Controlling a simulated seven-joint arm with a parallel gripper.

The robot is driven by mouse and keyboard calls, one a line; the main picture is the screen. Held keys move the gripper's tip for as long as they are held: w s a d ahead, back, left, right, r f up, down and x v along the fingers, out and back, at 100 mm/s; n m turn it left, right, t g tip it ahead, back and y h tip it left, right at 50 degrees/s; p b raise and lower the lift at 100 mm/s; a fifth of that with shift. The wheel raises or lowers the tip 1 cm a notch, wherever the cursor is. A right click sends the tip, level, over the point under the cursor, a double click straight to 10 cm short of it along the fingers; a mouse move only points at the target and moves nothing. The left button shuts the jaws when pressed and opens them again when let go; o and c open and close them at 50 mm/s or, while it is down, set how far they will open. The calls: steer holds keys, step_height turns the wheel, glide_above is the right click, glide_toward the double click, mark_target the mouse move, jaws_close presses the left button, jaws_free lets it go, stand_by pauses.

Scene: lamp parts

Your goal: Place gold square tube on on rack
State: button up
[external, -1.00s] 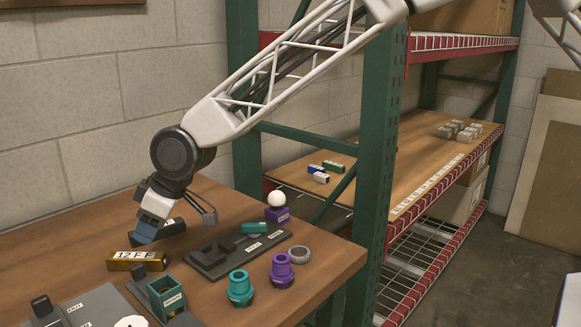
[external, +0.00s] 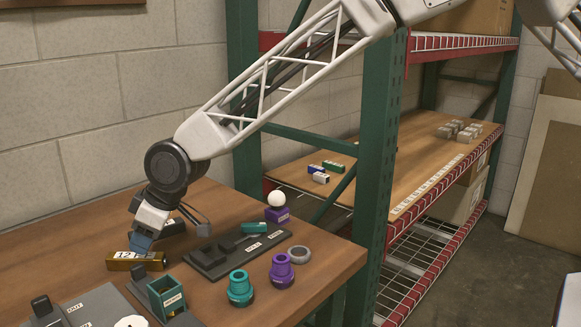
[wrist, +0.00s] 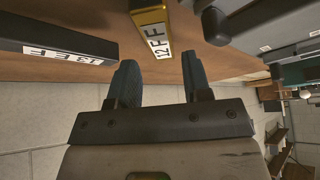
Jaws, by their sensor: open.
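The gold square tube (external: 121,262), with a white label reading 12 F F, lies on the wooden table. My gripper (external: 143,242) is open just above and behind it, and its blue fingers hide part of the label. In the wrist view, my open gripper (wrist: 158,76) has the gold tube (wrist: 150,17) ahead of the gap between its fingertips, with nothing held. The rack (external: 376,150) has green posts and a wooden shelf (external: 400,165) at the right. Small blue, green and white pieces (external: 322,170) lie on that shelf.
A dark bar with a white label (wrist: 55,45) lies beside the gold tube. A grey holder (external: 210,262), a teal part (external: 240,290), a purple part (external: 281,272) and a teal box (external: 167,296) stand nearby.

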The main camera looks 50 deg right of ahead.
mark_target(136, 255)
steer(key=shift+x, duration=2.5)
steer(key=shift+f, duration=0.3)
steer(key=c, duration=0.8)
steer(key=shift+r, duration=0.15)
step_height(136, 255, up, 3)
steer(key=shift+r, duration=0.2)
steer(key=shift+s+d+r, duration=0.15)
steer(key=shift+r, duration=0.1)
steer(key=s+d, duration=0.3)
steer(key=s, duration=0.1)
steer(key=s+d+r, duration=0.1)
steer(key=s+d, duration=0.2)
steer(key=s, duration=0.1)
steer(key=s+d, duration=0.3)
steer(key=s, duration=0.1)
steer(key=shift+s+d+r, duration=0.15)
steer(key=shift+s+d, duration=0.05)
